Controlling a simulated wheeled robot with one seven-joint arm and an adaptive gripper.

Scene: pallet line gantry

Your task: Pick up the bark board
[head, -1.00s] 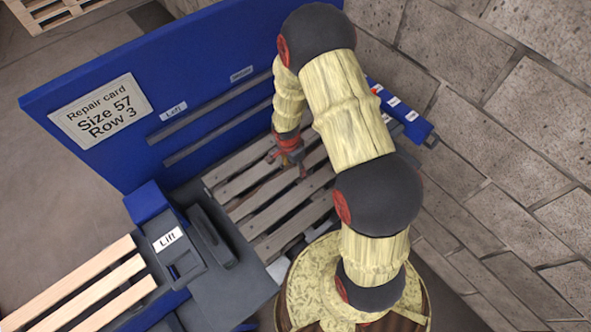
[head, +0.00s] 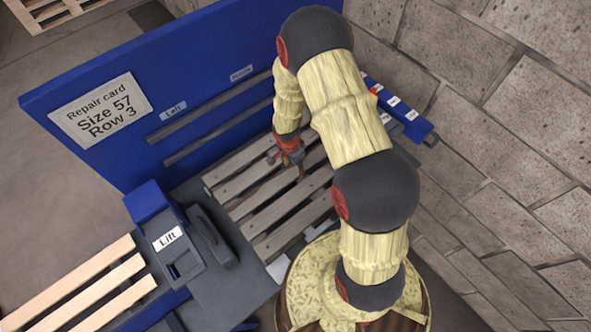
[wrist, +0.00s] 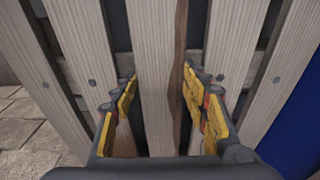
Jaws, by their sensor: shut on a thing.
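The bark board (wrist: 157,60) is a pale slat with a dark brown bark edge along its right side in the wrist view. It runs between other slats of the grey pallet (head: 243,183). My gripper (wrist: 158,88) straddles this board, with a yellow-padded finger on each side, and is shut on it. In the head view my gripper (head: 290,160) is low over the far part of the pallet, and the board there is mostly hidden by the arm. I cannot tell whether the board is raised off the pallet.
A blue panel (head: 200,75) with a repair card (head: 100,112) reading "Size 57 Row 3" stands behind the pallet. A "Lift" control (head: 170,240) and a pale pallet (head: 75,285) are at left. A block wall (head: 510,150) closes the right side.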

